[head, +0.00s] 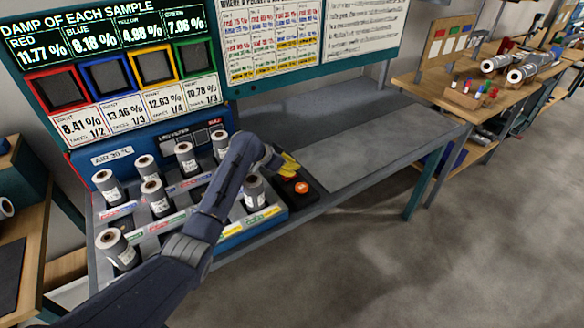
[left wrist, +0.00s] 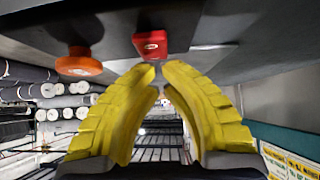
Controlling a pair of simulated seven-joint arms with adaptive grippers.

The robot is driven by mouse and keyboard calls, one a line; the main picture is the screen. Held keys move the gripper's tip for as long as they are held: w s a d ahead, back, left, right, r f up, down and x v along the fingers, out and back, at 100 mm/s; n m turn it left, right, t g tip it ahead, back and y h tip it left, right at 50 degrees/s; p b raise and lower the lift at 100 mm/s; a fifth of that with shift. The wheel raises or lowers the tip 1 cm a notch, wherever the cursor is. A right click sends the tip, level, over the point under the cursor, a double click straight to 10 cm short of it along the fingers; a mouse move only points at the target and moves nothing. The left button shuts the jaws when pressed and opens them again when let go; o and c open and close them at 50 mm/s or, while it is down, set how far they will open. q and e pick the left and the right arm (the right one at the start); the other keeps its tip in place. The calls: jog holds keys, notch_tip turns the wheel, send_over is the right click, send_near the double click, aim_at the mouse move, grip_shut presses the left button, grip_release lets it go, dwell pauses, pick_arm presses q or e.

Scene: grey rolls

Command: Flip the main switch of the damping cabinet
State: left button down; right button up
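The blue damping cabinet (head: 84,158) stands at left with rolls in its top tray. Beside its right end is a black panel (head: 308,202) with a round orange knob (head: 302,188). In the left wrist view the orange knob (left wrist: 80,66) hangs left of a red switch block (left wrist: 150,44) with a small pale label. My left gripper (head: 289,164) is over the back of the panel, behind the knob. Its yellow fingertips (left wrist: 159,70) are close together, just below the red block in the wrist picture; contact is unclear. My right gripper is not in view.
Several grey rolls (head: 185,158) stand upright in the cabinet's tray, beneath my left arm. A bare grey bench (head: 370,148) extends to the right. A display board (head: 110,45) rises behind the cabinet. A wooden workbench (head: 425,85) with rolls stands at back right.

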pick_arm(q)
jog(key=shift+w+d+f+g+y, duration=0.2)
jog(key=shift+f+g+y, duration=0.2)
jog(key=shift+f+y, duration=0.15)
jog(key=shift+s, duration=0.1)
jog(key=shift+a, duration=0.15)
jog(key=shift+s+a+r, duration=0.3)
jog(key=shift+s+a, duration=0.1)
jog(key=shift+a, duration=0.15)
jog(key=shift+r, duration=0.1)
